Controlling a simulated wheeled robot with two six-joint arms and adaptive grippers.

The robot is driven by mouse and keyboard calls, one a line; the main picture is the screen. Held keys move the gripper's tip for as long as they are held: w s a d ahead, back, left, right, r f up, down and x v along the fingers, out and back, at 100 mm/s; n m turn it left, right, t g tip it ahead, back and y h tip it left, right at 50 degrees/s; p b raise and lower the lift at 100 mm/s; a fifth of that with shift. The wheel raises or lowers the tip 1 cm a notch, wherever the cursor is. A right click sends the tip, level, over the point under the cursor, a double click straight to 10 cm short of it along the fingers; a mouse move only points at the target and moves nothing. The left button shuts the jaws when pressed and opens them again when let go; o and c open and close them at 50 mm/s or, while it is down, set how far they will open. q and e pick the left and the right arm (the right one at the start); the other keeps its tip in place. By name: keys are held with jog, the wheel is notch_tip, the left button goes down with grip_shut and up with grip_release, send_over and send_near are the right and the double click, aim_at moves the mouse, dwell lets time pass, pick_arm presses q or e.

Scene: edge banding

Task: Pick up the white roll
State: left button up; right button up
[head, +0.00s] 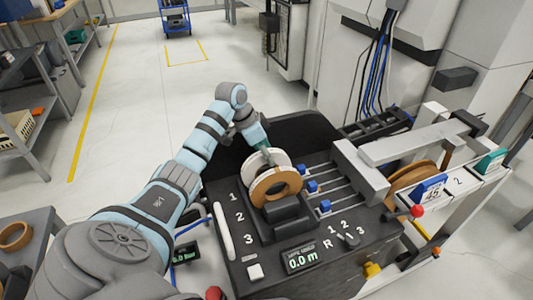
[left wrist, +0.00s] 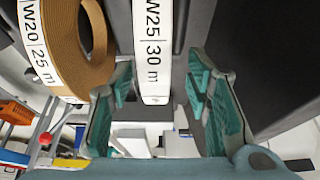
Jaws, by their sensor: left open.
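The white roll (head: 262,160) stands upright on the black machine, just behind the brown roll (head: 276,186), which hides part of it. In the left wrist view the white roll (left wrist: 152,45) shows its edge-on label "W25 | 30 m". The brown roll, labelled "W20 | 25 m", is to its left in that view (left wrist: 70,45). My left gripper (head: 266,154) is at the top of the white roll. In the left wrist view its teal fingers (left wrist: 158,80) are spread apart, one on each side of the white roll, with gaps visible. My right gripper is not in view.
Another brown roll (head: 405,183) sits to the right near a red-knobbed lever (head: 417,211). A dark bin-like panel stands behind.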

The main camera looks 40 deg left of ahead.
pick_arm(q)
jog(key=x, duration=0.3)
jog(key=shift+d+f, duration=0.15)
jog(key=shift+d, duration=0.1)
grip_shut()
